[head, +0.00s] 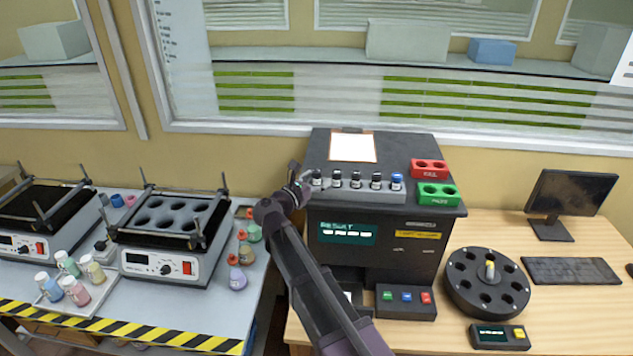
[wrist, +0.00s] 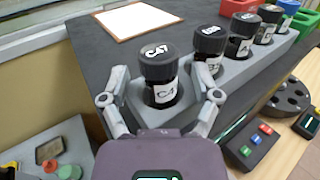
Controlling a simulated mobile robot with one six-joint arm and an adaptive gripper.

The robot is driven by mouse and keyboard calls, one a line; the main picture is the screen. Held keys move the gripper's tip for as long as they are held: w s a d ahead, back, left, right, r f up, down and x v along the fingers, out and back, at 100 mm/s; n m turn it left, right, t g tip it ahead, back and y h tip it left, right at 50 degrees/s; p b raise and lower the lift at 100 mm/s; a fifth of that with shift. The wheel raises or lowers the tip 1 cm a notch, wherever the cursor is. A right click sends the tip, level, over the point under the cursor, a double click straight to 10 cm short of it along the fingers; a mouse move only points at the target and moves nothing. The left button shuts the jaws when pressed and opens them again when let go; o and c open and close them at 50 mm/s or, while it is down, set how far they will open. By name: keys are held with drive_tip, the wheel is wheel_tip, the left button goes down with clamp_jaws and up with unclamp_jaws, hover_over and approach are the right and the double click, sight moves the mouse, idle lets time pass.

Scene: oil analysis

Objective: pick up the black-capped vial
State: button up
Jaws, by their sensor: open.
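Several small dark vials with white labels stand upright in a row in a grey rack (head: 362,193) on top of the black analyser (head: 390,150). The nearest black-capped vial (wrist: 158,68) in the wrist view has "CA7" on its cap; in the head view it is the leftmost vial (head: 316,179). My gripper (wrist: 161,82) is open, with one finger on each side of this vial. I cannot tell whether the fingers touch it. More black-capped vials (wrist: 207,45) follow along the rack, and a blue-capped vial (head: 397,182) stands at its right end.
A red holder (head: 429,169) and a green holder (head: 438,194) stand right of the rack. A white sheet (head: 353,147) lies behind it. A black round carousel (head: 461,295) and a monitor (head: 570,195) stand on the wooden table. Shakers (head: 165,262) and flasks fill the left bench.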

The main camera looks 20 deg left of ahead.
sight(317, 172)
clamp_jaws()
drive_tip(key=shift+r, duration=0.1)
wheel_tip(317, 172, up, 2)
drive_tip(key=p, duration=0.2)
drive_tip(key=shift+r+p, duration=0.25)
drive_tip(key=shift+p, duration=0.1)
drive_tip(key=shift+s+d+r+p, duration=0.1)
drive_tip(key=shift+s+r+p, duration=0.25)
drive_tip(key=shift+r+p, duration=0.3)
drive_tip(key=s+d, duration=0.2)
drive_tip(key=s, duration=0.5)
drive_tip(key=s+d+r+p, duration=0.1)
drive_tip(key=s+d, duration=0.1)
drive_tip(key=s, duration=0.5)
drive_tip(key=shift+s+d, duration=0.3)
